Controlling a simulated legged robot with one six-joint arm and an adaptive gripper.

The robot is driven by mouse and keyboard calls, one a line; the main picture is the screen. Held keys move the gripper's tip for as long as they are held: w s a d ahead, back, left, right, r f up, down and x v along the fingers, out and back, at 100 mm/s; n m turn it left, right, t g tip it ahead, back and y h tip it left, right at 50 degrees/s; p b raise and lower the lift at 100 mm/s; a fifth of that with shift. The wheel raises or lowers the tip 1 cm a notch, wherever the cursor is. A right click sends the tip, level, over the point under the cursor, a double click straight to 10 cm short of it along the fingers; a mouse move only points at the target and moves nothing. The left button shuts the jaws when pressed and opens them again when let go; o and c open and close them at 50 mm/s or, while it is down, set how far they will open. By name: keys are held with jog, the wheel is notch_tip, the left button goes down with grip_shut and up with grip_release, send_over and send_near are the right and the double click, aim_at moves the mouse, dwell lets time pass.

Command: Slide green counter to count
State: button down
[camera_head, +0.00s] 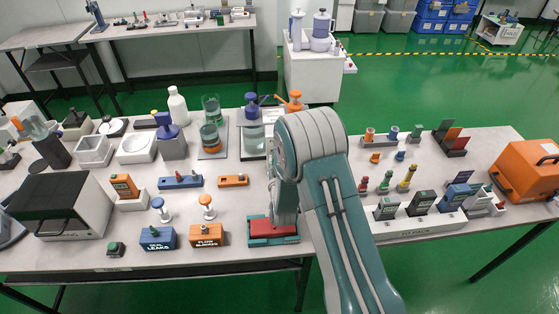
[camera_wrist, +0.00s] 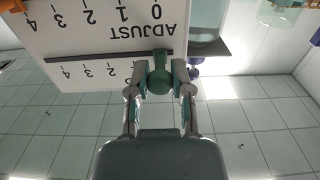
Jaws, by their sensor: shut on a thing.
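The panel appears upside down, with "ADJUST" and numbers 0 to 4; the numbers rise toward the left. My gripper (camera_wrist: 159,90) is shut on the green counter, one finger on each side. In the head view my own arm hides the gripper and the counter.
In the head view, a table (camera_head: 80,258) is crowded with testers. A red-topped block (camera_head: 272,228) stands by my arm, and an orange case (camera_head: 527,171) at the right.

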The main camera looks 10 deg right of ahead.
jog(key=c, duration=0.5)
grip_release()
jog(key=shift+a, duration=0.4)
jog(key=shift+d+r, duration=0.2)
jog(key=shift+r, duration=0.25)
jog(key=r, duration=0.8)
jog(key=shift+w+a, duration=0.1)
jog(key=shift+a, duration=0.2)
jog(key=shift+r, duration=0.5)
